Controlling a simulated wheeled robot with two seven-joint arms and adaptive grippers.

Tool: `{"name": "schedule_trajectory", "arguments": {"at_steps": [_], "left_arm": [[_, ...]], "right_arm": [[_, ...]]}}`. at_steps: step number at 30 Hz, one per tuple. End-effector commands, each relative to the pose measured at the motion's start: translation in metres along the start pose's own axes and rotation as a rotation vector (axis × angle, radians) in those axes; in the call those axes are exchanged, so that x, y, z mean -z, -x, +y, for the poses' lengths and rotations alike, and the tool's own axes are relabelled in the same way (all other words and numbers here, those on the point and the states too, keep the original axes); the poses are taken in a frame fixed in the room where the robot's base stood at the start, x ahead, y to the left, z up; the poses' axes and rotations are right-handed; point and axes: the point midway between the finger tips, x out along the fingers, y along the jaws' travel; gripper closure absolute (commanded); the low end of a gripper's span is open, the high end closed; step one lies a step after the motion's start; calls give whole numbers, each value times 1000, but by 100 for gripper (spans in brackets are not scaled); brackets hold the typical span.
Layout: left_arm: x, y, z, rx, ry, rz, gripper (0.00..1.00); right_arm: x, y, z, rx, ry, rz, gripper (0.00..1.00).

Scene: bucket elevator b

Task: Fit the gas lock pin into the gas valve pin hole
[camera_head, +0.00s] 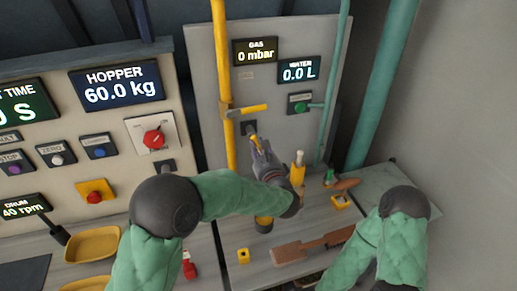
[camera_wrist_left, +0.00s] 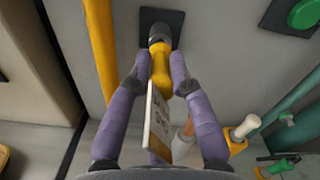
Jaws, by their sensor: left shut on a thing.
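My left gripper (camera_head: 260,150) is shut on the gas lock pin, which has a yellow body (camera_wrist_left: 160,66) and a grey end (camera_wrist_left: 158,34). A pale tag (camera_wrist_left: 157,122) hangs between the purple fingers in the left wrist view. The pin's grey end is at a dark square plate (camera_wrist_left: 174,20) on the grey panel, which also shows in the head view (camera_head: 249,127). I cannot tell whether the end is inside a hole there. The gas valve's yellow handle (camera_head: 250,108) lies sideways just above the plate. My right gripper is not in view.
A yellow pipe (camera_head: 223,60) runs up left of the plate; a teal pipe (camera_head: 331,90) is to the right. A green button (camera_head: 300,103) sits on the panel.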

Motion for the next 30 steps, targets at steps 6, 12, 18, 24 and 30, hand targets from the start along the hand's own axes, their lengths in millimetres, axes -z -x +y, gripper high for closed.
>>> {"name": "schedule_trajectory", "arguments": {"at_steps": [6, 12, 18, 24, 30], "left_arm": [[0, -5, 0, 0, 1, -1, 100], [0, -9, 0, 0, 1, -1, 100], [0, -14, 0, 0, 1, -1, 100], [0, -14, 0, 0, 1, -1, 51], [0, -14, 0, 0, 0, 0, 51]], "right_arm": [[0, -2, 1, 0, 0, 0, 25], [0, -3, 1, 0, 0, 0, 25], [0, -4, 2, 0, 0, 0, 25], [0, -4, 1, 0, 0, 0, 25], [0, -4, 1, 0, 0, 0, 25]]}}
